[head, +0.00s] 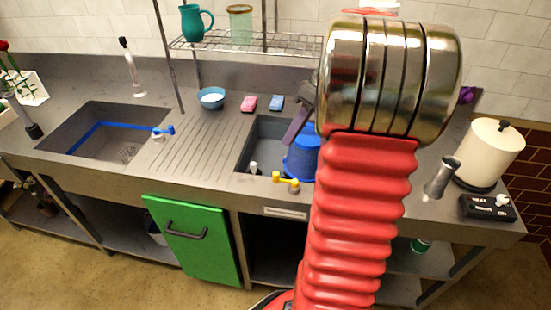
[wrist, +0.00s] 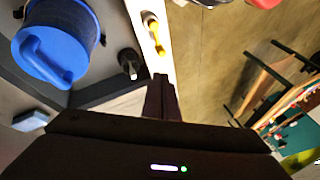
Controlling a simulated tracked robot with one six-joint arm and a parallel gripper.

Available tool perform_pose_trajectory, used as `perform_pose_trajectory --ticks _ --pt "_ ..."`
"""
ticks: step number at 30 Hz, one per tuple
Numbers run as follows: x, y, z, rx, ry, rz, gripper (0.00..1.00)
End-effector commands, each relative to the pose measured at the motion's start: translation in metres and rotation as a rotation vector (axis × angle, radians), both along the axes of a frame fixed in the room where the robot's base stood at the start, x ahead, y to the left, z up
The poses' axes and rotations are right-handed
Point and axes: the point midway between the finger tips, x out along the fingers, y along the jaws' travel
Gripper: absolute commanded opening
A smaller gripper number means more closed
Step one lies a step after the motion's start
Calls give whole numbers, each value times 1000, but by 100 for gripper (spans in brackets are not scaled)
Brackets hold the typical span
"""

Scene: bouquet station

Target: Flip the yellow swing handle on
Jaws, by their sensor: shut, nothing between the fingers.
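The yellow swing handle (head: 286,180) sits on the front rim of the right sink, over the counter's front edge. In the wrist view the handle (wrist: 157,38) lies just beyond my fingertips, with a visible gap in the picture. My gripper (head: 291,138) shows partly beside my arm, above the right sink; its body is mostly hidden there. In the wrist view my gripper (wrist: 160,78) has its dark fingers together, with nothing between them, pointing toward the handle.
A small dark fitting (wrist: 129,63) is beside the handle. A blue handle (head: 163,132) is at the left sink. A green door (head: 195,240) hangs below.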

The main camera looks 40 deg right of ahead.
Motion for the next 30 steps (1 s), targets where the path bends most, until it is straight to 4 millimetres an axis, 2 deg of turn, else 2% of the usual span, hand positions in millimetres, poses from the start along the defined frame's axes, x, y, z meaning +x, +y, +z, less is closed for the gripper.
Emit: perform_pose_trajectory --ticks 1,3,6,10,23,30 --pt "-4 -17 -7 23 -15 -1 0" --pt "-8 -37 -12 49 -43 10 0" --pt "-15 -59 -19 78 -82 24 0" --pt "-20 -75 -24 99 -116 34 0" --pt "-22 -78 -26 104 -124 38 0" --pt "-17 -69 -38 105 -122 40 0"
